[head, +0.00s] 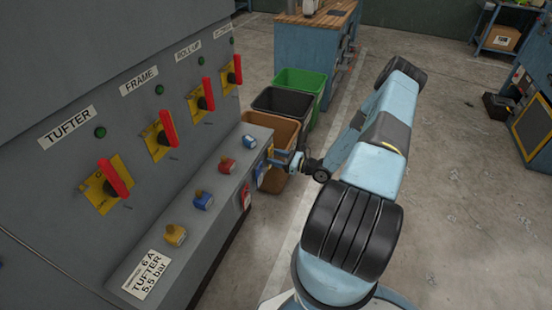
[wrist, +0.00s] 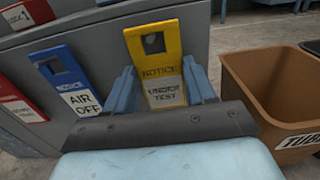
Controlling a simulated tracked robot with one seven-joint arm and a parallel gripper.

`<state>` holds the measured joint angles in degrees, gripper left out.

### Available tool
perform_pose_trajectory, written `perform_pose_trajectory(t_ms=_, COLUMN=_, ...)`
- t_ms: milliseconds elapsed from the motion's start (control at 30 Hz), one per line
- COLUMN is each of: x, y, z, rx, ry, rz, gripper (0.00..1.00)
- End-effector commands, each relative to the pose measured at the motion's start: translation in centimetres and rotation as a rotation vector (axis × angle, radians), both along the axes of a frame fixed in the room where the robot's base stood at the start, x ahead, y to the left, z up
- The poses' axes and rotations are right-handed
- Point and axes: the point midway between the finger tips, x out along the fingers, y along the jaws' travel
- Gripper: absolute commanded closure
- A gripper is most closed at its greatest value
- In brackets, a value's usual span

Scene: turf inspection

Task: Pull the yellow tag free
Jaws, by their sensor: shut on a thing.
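The yellow tag (wrist: 160,66) reads "NOTICE" above a white "UNDER TEST" label. It stands upright in front of the grey cabinet face in the wrist view. My gripper (wrist: 166,88) is shut on its lower part, with one blue finger at each side. The tag's top, with a dark hole, shows above the fingers. I cannot tell whether a peg still passes through the hole. In the head view my gripper (head: 271,163) is at the far end of the cabinet's low ledge, and the tag is too small there to make out well.
A blue "AIR OFF" tag (wrist: 66,78) hangs close left of my gripper, with a red tag (wrist: 18,100) beyond it. A brown bin (wrist: 268,90) stands close on the right. Black (head: 284,102) and green (head: 304,82) bins stand behind it. Open floor lies to the right.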

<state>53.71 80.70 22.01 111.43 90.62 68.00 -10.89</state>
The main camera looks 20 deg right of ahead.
Motion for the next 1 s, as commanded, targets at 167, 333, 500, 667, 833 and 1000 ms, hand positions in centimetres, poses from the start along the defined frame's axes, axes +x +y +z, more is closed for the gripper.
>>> perform_pose_trajectory(t_ms=167, x=0.0, y=0.0, z=0.0, rx=0.000, ry=0.000, rz=0.000, gripper=0.72)
perform_pose_trajectory(t_ms=333, x=0.0, y=0.0, z=0.0, rx=0.000, ry=0.000, rz=0.000, gripper=0.76)
perform_pose_trajectory(t_ms=500, x=0.0, y=0.0, z=0.3, rx=-0.001, ry=-0.001, rz=0.000, gripper=0.76)
perform_pose_trajectory(t_ms=667, x=0.0, y=0.0, z=0.7, rx=-0.001, ry=-0.001, rz=0.000, gripper=0.76)
perform_pose_trajectory(t_ms=833, x=0.0, y=0.0, z=1.0, rx=0.000, ry=0.000, rz=0.000, gripper=0.76)
perform_pose_trajectory(t_ms=1000, x=-0.1, y=-0.1, z=1.0, rx=0.000, ry=0.000, rz=0.000, gripper=0.76)
